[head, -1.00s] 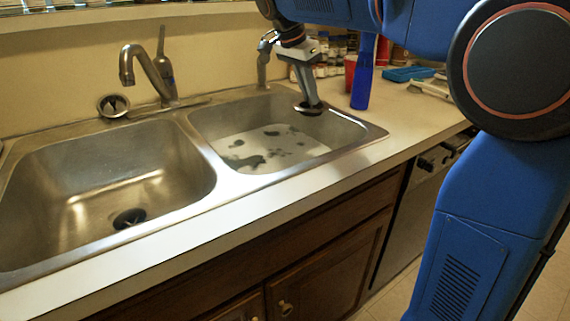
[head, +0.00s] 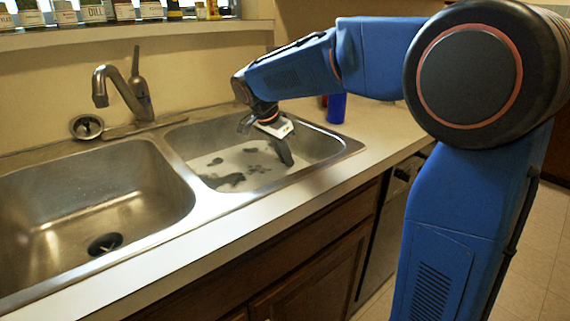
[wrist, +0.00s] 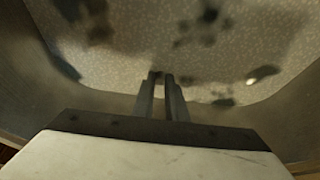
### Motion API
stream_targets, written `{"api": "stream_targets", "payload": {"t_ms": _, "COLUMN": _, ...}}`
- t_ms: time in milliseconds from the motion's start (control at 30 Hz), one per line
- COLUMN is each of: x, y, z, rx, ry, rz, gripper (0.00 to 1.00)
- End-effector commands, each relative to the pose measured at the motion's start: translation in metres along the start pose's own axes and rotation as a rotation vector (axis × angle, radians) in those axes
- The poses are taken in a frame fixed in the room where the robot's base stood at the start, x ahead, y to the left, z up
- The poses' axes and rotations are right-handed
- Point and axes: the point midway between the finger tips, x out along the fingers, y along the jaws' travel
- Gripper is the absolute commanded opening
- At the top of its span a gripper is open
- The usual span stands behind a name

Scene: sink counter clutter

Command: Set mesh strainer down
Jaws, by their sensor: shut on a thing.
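My gripper (head: 287,162) points down inside the right sink basin (head: 190,130), near its back right part. In the wrist view its two fingers (wrist: 165,78) are close together with a narrow gap, low over the speckled pale basin floor. The mesh strainer, seen as a dark round shape at the fingertips in the earlier head view, is hard to make out now. Only a small dark bit shows at the tips in the wrist view, and I cannot tell whether it touches the floor.
The left basin (head: 60,210) is empty, with a dark drain (head: 104,243). A faucet (head: 125,90) and a round metal piece (head: 87,126) stand behind it. A blue cup (head: 337,108) stands right of the sink. Dark patches (head: 232,179) mark the right basin's floor.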

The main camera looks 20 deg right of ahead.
Motion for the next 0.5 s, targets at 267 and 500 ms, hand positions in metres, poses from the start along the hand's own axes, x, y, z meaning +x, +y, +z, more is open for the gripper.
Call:
{"api": "stream_targets", "payload": {"t_ms": 267, "x": 0.022, "y": 0.0, "z": 0.009, "rx": 0.0, "ry": 0.0, "rz": 0.001, "gripper": 0.0}}
{"api": "stream_targets", "payload": {"t_ms": 500, "x": 0.023, "y": 0.0, "z": 0.009, "rx": 0.0, "ry": 0.0, "rz": 0.002, "gripper": 0.0}}
